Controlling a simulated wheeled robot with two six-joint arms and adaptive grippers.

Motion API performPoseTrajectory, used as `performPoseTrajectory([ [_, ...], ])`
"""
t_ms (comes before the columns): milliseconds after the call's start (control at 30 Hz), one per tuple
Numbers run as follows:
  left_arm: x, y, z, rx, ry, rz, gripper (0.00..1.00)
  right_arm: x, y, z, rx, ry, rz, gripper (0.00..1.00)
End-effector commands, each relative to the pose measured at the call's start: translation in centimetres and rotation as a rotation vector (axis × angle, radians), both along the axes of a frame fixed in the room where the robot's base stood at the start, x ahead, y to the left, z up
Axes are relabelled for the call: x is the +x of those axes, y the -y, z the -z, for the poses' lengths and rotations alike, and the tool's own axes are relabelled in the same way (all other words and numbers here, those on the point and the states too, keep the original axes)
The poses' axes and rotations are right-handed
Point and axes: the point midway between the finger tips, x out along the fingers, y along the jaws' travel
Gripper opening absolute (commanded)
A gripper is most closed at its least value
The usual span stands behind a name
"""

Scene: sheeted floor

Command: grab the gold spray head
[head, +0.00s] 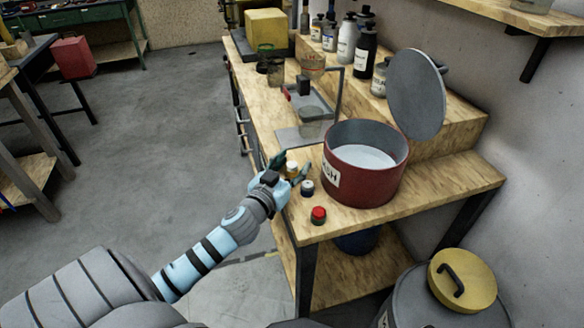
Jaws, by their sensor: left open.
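A small gold-topped piece with a pale lower part (292,168), which looks like the gold spray head, stands near the front edge of the wooden workbench (335,225). My left gripper (290,173) is open, with its dark fingers on either side of this piece. I cannot tell whether the fingers touch it. Part of its lower side is hidden by the gripper. A dark-and-white small piece (307,188) and a red-topped one (318,215) stand nearer on the bench edge. My right gripper is not in view.
A red pot (365,185) with its grey lid (416,95) raised stands just right of the gripper. Bottles (347,40) line the raised shelf behind. A yellow-lidded bin (462,280) stands at the lower right. The floor at left (170,130) is clear.

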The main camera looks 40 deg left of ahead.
Motion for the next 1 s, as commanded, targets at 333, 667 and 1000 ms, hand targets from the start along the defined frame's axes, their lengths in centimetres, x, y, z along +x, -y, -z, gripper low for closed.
performPoseTrajectory([
  [333,-0.1,0.0,0.0,0.000,0.000,0.000,0.14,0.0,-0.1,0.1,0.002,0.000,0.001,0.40],
  [667,-0.1,0.0,0.0,-0.001,0.000,0.000,0.00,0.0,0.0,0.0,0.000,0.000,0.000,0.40],
  [1000,0.0,0.0,-5.4,0.002,0.006,0.002,0.00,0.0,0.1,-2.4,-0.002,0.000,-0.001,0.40],
])
